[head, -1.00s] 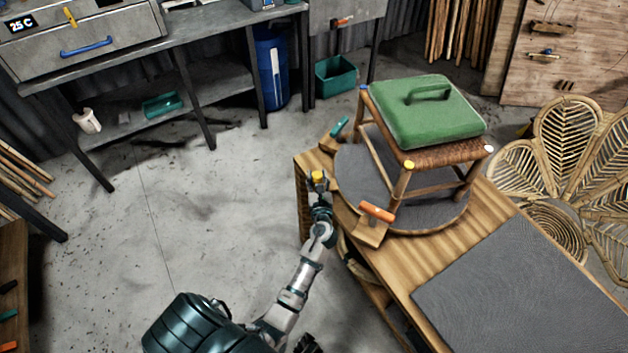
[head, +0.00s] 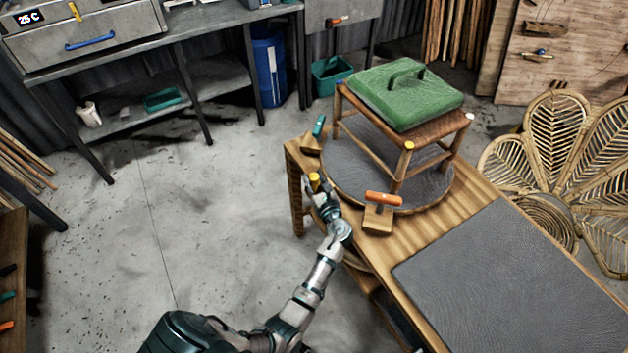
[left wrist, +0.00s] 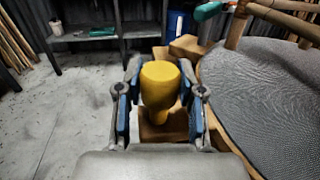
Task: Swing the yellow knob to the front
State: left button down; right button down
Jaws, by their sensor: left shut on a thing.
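The yellow knob (head: 314,182) is a short upright knob at the left edge of a round grey turntable (head: 345,172). It fills the middle of the left wrist view (left wrist: 160,82), above a wooden block. My left gripper (left wrist: 160,100) is shut on it, with a blue-lined finger on each side. In the head view my left gripper (head: 319,190) reaches it from below. My right gripper is not in view.
A teal handle (head: 319,125) and an orange handle (head: 384,199) sit on wooden blocks at the turntable's rim. A grey mat (head: 510,290) covers the table's near right. Floor left of the table is clear. A rattan flower-shaped piece (head: 560,160) stands at right.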

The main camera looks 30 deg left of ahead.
pick_arm(q)
jog(key=shift+f, duration=0.15)
jog(key=c, duration=0.7)
grip_release()
jog(key=v, duration=1.2)
jog(key=shift+w, duration=0.1)
